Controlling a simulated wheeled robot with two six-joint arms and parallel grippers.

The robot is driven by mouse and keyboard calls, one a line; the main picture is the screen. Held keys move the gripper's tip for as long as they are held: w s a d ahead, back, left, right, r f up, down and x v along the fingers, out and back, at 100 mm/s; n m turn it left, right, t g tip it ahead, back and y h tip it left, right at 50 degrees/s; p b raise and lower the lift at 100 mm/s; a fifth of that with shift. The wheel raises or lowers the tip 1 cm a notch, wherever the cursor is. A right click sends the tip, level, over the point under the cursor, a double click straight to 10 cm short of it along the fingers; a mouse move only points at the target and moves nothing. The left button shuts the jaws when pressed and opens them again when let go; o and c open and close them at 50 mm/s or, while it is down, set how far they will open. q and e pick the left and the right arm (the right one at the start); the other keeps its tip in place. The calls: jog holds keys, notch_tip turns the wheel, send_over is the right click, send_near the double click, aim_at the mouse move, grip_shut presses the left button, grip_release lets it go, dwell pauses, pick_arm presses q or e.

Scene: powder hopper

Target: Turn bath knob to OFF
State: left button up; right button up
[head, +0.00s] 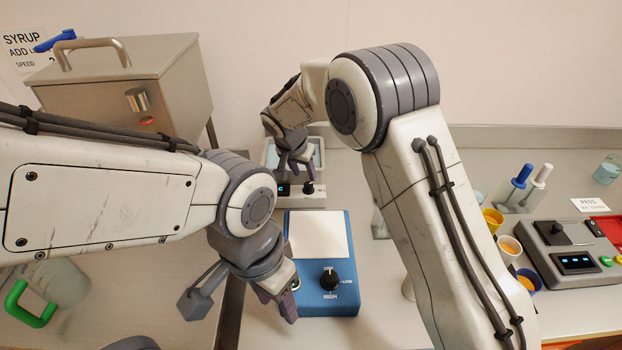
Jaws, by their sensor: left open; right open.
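The bath (320,152) is a pale grey box with a light basin, at the back middle of the bench in the head view. Its front has a small dark display (283,189) and a small black bath knob (308,187). The knob's setting is too small to read. My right gripper (296,170) is open, points down over the bath just above its front panel, and hides part of it. I cannot tell whether it touches anything. My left gripper (278,303) is open and empty, at the front left of the blue device.
The blue device (346,240) has a white top plate and a black dial (330,281) marked OFF, LOW and HIGH. A metal hopper (170,85) stands at the back left. Cups (510,246) and a grey console (575,265) stand at the right.

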aim_at(308, 184)
jog(key=p+x, duration=0.1)
jog(key=x, duration=0.5)
jog(key=shift+f, duration=0.1)
grip_shut()
